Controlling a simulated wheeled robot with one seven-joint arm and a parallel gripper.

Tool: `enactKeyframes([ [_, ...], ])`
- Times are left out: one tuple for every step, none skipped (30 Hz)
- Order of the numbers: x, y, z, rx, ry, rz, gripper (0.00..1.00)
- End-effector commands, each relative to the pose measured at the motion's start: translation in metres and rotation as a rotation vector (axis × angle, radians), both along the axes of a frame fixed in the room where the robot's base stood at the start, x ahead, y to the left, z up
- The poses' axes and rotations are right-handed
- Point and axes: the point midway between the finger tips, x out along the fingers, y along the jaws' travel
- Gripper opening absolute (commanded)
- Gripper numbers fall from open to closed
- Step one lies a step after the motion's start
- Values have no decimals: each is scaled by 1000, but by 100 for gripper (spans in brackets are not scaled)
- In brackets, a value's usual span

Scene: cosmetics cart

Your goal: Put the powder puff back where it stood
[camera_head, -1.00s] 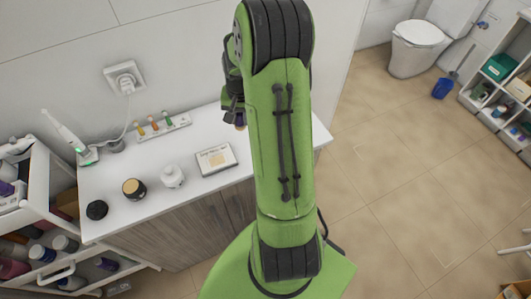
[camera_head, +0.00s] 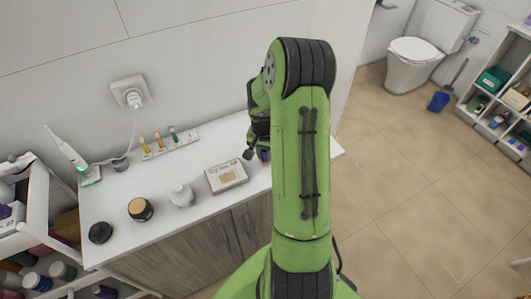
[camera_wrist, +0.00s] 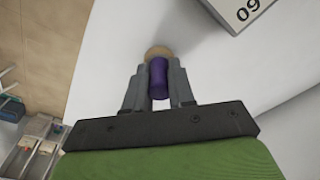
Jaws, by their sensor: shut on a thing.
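The powder puff has a purple handle (camera_wrist: 158,80) and a tan round end (camera_wrist: 159,52). My gripper (camera_wrist: 158,88) is shut on the purple handle, with the tan end past the fingertips. In the head view my gripper (camera_head: 259,146) is over the right part of the white counter (camera_head: 215,212), just right of the white box with lettering, and a bit of the purple handle (camera_head: 264,155) shows below it. My arm hides part of the counter there. I cannot tell whether the tan end touches the counter.
The white box (camera_head: 227,177) stands close left of my gripper. Further left are a white bottle (camera_head: 182,195), a black-and-gold jar (camera_head: 140,209) and a black round item (camera_head: 101,232). A tray of small bottles (camera_head: 170,144) lies behind. The counter's right end is mostly clear.

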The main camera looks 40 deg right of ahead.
Motion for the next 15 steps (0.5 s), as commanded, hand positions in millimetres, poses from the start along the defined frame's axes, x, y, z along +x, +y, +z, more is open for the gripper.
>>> enactKeyframes([
  [0,0,1,0,0,0,0],
  [0,0,0,0,0,0,0],
  [0,0,-1,0,0,0,0],
  [0,0,-2,0,0,0,0],
  [0,0,-4,0,0,1,0],
  [0,0,-4,0,0,1,25],
  [0,0,-3,0,0,0,30],
  [0,0,-3,0,0,0,34],
  [0,0,-3,0,0,0,41],
  [0,0,-3,1,0,0,45],
  [0,0,-3,0,1,0,49],
  [0,0,-3,0,1,0,49],
  [0,0,-3,0,1,0,49],
  [0,0,-3,0,1,0,49],
  [0,0,-3,0,1,0,49],
])
